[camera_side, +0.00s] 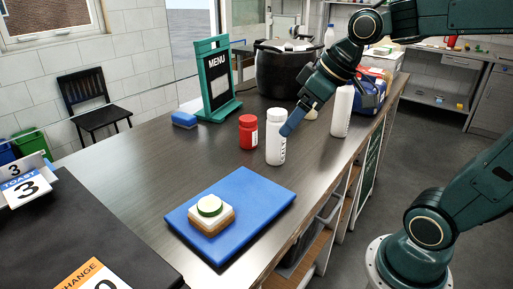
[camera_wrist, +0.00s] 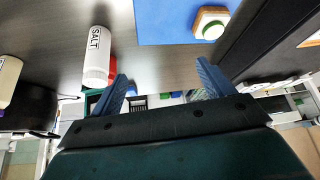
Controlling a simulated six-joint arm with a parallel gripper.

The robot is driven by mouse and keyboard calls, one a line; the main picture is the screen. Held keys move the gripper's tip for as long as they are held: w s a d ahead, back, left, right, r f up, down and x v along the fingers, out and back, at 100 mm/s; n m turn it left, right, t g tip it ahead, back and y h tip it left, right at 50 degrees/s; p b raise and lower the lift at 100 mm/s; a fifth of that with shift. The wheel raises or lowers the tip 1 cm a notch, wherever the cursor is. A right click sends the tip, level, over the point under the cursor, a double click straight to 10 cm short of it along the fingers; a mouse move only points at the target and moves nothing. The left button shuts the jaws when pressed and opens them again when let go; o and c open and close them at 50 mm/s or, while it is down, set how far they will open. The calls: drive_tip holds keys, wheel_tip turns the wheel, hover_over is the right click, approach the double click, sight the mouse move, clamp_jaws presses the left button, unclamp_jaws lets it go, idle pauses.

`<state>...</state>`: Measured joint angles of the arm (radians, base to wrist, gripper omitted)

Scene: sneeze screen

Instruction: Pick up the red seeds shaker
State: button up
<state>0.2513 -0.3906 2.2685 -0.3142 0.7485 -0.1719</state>
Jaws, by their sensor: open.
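The red seeds shaker (camera_side: 248,132) stands upright on the dark counter in the side view, left of a white salt shaker (camera_side: 276,137). In the wrist view only a strip of the red shaker (camera_wrist: 113,67) shows, mostly hidden by the salt shaker (camera_wrist: 97,55) and near my left finger. My gripper (camera_side: 291,122) is above the counter in the side view, overlapping the right edge of the salt shaker; I cannot tell from this view whether they touch. In the wrist view my gripper (camera_wrist: 160,68) has its fingers spread wide with nothing between them.
A menu stand (camera_side: 218,80), a blue sponge (camera_side: 184,119) and a black pot (camera_side: 283,72) are behind. A white bottle (camera_side: 341,112) stands right.

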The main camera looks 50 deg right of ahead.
drive_tip(key=w+d+f+n+y, duration=0.1)
drive_tip(key=w+d, duration=0.4)
drive_tip(key=w+d+f+t+y, duration=0.1)
drive_tip(key=w+d, duration=0.4)
drive_tip(key=w, duration=0.1)
drive_tip(key=w+d+f+n+t+y, duration=0.1)
drive_tip(key=w+d, duration=0.4)
drive_tip(key=shift+w+f+n+y, duration=0.1)
drive_tip(key=shift+w+n+y, duration=0.2)
drive_tip(key=shift+w, duration=0.1)
drive_tip(key=w+d+f+t+y, duration=0.15)
drive_tip(key=d+f, duration=0.25)
drive_tip(key=d, duration=0.5)
drive_tip(key=n+t+y, duration=0.1)
drive_tip(key=n+y, duration=0.1)
drive_tip(key=n, duration=0.1)
approach(248, 132)
drive_tip(key=d, duration=0.2)
drive_tip(key=s+d, duration=0.1)
drive_tip(key=d, duration=0.1)
drive_tip(key=shift+s+d, duration=0.1)
drive_tip(key=shift+s, duration=0.15)
drive_tip(key=x, duration=0.8)
drive_tip(key=shift+w+f, duration=0.1)
drive_tip(key=shift+w, duration=0.2)
drive_tip(key=shift+w+f, duration=0.1)
